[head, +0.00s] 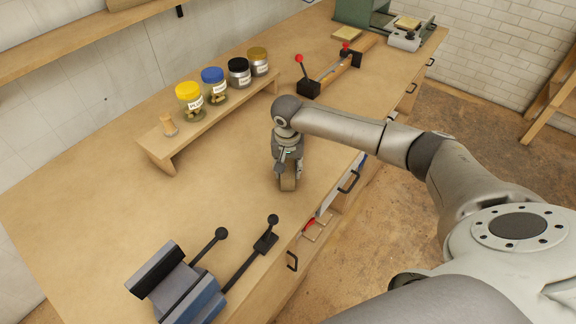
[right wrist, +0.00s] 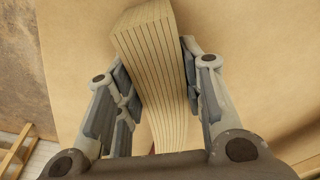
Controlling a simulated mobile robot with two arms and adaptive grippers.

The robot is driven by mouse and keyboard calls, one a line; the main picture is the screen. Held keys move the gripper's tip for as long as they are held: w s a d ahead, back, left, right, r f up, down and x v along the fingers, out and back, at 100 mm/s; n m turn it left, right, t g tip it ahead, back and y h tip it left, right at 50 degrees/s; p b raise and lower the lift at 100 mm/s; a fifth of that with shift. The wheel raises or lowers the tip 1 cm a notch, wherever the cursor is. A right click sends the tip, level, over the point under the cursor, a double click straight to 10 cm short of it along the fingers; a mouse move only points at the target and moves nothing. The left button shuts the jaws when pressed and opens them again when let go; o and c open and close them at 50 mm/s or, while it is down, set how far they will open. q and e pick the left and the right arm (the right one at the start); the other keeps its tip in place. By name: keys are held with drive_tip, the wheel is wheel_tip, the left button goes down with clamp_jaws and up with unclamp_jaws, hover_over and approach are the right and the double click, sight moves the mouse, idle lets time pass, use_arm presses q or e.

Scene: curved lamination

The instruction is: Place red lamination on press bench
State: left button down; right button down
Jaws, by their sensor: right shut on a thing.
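My right gripper (head: 288,178) points down over the front part of the wooden bench top (head: 225,205). It is shut on a striped laminated wood piece (right wrist: 150,42), which stands between the fingers in the right wrist view. My left gripper is not in view.
A low wooden shelf (head: 156,150) holds several jars (head: 213,88) behind the gripper. A blue-grey vise (head: 178,287) stands at the front left. A red-knobbed clamp (head: 310,88) and a green machine (head: 362,14) are farther back.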

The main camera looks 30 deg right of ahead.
drive_tip(key=c, duration=0.9)
unclamp_jaws()
drive_tip(key=shift+c, duration=0.2)
wheel_tip(320, 180, up, 12)
drive_tip(key=s, duration=0.1)
drive_tip(key=shift+s+a+b, duration=0.15)
drive_tip(key=shift+a+b, duration=0.2)
drive_tip(key=shift+a, duration=0.1)
